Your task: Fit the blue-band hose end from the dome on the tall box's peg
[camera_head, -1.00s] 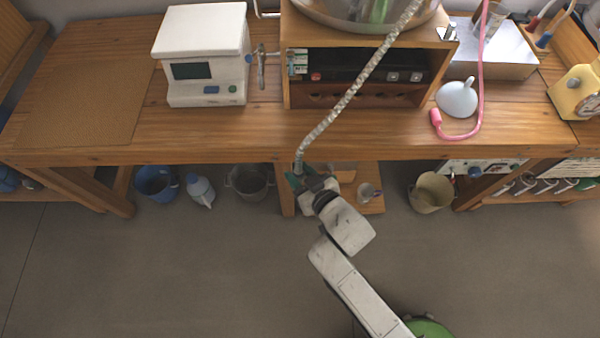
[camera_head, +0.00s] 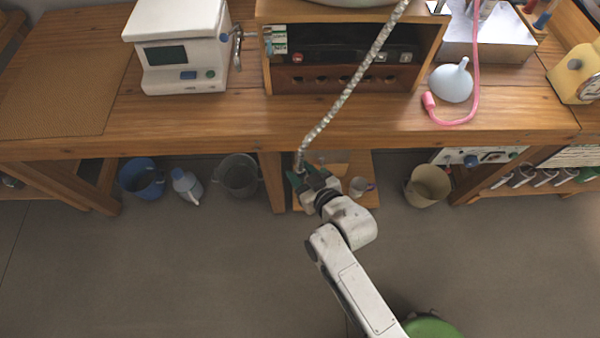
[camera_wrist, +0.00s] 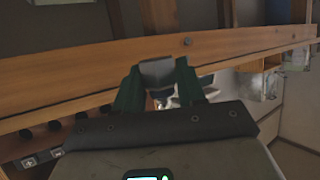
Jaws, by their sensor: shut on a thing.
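A pale ribbed hose (camera_head: 352,85) runs from the dome (camera_head: 350,2), mostly cut off at the top edge, down past the bench front to my gripper (camera_head: 299,180). My gripper is shut on its lower end, just in front of the bench edge. In the wrist view, a grey piece (camera_wrist: 157,72) sits between the green fingers; I see no blue band. A white box (camera_head: 178,45) with a dark screen stands on the bench, up and left of my gripper. A short bluish peg (camera_head: 224,37) shows on its right side.
A metal tap (camera_head: 237,47) stands close beside the white box. A wooden housing (camera_head: 432,65) is to its right. Buckets stand under the bench. The bench front strip is clear.

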